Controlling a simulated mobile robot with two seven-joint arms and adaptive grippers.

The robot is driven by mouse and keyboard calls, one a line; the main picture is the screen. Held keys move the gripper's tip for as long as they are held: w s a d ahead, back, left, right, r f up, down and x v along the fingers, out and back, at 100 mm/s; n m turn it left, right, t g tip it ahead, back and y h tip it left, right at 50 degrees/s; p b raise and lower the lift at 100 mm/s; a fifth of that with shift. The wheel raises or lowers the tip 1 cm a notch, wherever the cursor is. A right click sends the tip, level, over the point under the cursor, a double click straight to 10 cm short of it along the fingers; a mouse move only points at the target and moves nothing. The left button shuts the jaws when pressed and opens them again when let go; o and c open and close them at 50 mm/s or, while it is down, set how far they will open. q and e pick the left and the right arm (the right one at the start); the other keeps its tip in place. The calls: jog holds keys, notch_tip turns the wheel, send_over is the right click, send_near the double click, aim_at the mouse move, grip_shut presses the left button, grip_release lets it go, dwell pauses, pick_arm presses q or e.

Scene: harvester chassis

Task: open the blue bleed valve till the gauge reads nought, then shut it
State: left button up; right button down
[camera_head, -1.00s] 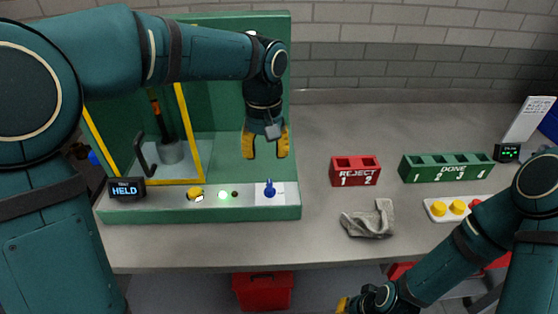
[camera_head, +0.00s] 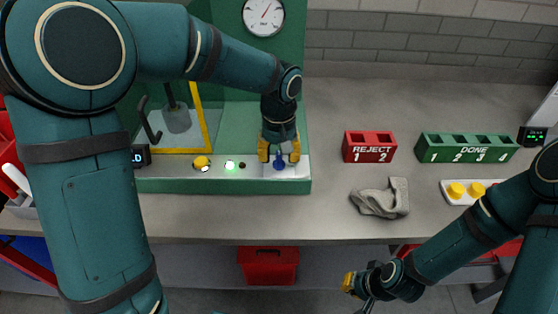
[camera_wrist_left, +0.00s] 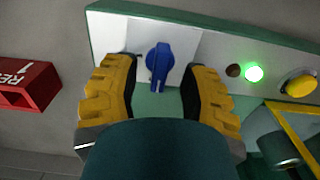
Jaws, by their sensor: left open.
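The blue bleed valve (camera_head: 280,163) sits on a white plate at the right end of the green rig's front ledge. In the left wrist view the blue valve handle (camera_wrist_left: 158,66) stands between the two yellow fingers, with a gap on each side. My left gripper (camera_head: 279,154) is open around the valve, pointing down. It also shows in the left wrist view (camera_wrist_left: 160,88). The pressure gauge (camera_head: 263,15) is a white dial on the rig's back panel; its needle points to the upper right, the figures too small to read. My right gripper (camera_head: 356,287) is low, off the table's front edge, its jaws unclear.
A lit green lamp (camera_head: 230,165) and a yellow button (camera_head: 201,163) are on the ledge left of the valve. A red REJECT rack (camera_head: 369,156), a green DONE rack (camera_head: 466,157) and a grey cloth (camera_head: 381,198) lie to the right. A yellow-framed guard (camera_head: 206,125) stands behind the ledge.

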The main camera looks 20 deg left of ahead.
pick_arm(q)
jog(key=shift+f, duration=0.8)
grip_shut()
